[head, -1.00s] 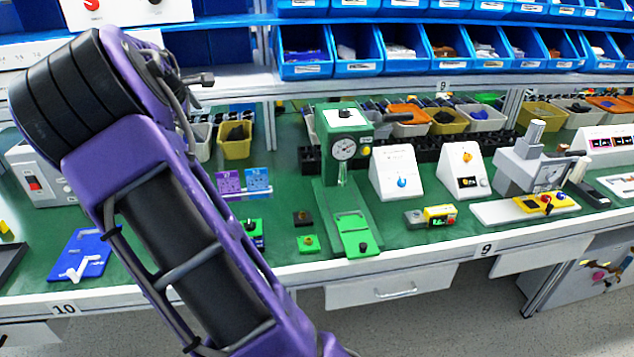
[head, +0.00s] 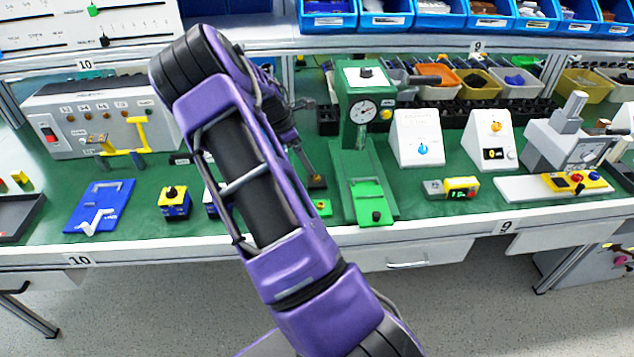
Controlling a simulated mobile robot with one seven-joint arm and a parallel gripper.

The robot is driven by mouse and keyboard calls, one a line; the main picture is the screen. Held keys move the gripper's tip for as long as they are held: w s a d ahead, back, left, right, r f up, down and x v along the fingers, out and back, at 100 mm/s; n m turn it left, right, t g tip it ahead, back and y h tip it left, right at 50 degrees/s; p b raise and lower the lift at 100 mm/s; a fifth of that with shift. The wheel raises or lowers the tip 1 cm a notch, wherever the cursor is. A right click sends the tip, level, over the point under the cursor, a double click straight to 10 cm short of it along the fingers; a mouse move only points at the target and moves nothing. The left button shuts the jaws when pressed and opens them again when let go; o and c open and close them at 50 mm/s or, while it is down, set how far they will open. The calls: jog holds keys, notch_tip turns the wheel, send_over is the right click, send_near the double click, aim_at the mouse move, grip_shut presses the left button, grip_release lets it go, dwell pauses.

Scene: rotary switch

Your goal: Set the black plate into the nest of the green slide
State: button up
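The black plate (head: 317,183), small and square with a knob, lies on the green bench top left of the green press. The green slide (head: 368,192) sticks out from the foot of the press toward the bench's front edge; its nest shows only as a small detail. My gripper (head: 314,172) points down with its tip at or just over the black plate's knob. The fingers are small and partly behind my arm, so I cannot tell whether they are open, shut or touching the knob.
A small green plate (head: 322,208) lies in front of the black plate. The green press column (head: 361,105) stands behind the slide. A yellow-and-blue block (head: 174,201) and a blue fixture (head: 100,206) lie to the left. White sloped boxes (head: 418,138) stand to the right.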

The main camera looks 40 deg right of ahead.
aim_at(317, 177)
jog(key=x, duration=0.8)
jog(key=shift+d+f, duration=0.3)
jog(key=shift+c, duration=0.3)
jog(key=c, duration=1.2)
